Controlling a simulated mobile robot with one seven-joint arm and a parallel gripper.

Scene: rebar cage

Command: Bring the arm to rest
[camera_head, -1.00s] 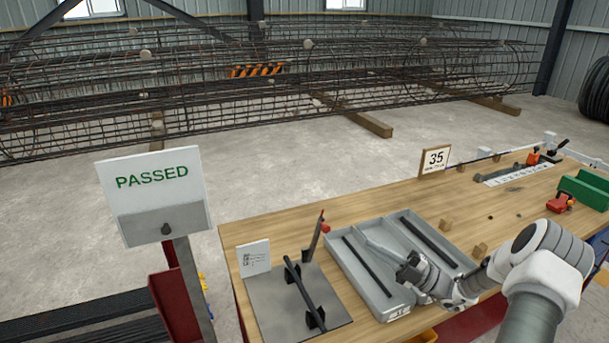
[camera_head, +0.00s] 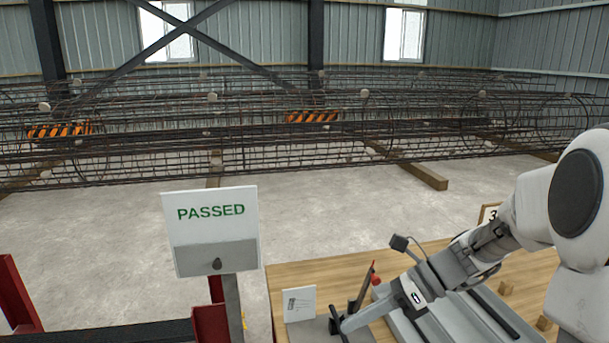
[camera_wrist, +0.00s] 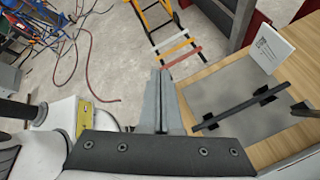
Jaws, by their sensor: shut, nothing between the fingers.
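My gripper (camera_head: 346,322) is shut and empty. In the head view it reaches from the right over the wooden workbench (camera_head: 300,258), its tip near the grey plate with the black bar. In the wrist view my gripper (camera_wrist: 160,78) shows its closed fingers pointing away, to the left of the grey plate (camera_wrist: 222,128). A black bar (camera_wrist: 238,109) rests on black supports on that plate. I cannot tell from the head view how high the fingertips are above the plate.
A PASSED sign (camera_head: 211,212) stands on a post left of the bench. Grey trays (camera_head: 455,318) lie under my arm. A small white card (camera_head: 299,303) stands on the bench. The rebar cage (camera_head: 300,130) is beyond open floor. Cables (camera_wrist: 75,40) lie on the floor at upper left.

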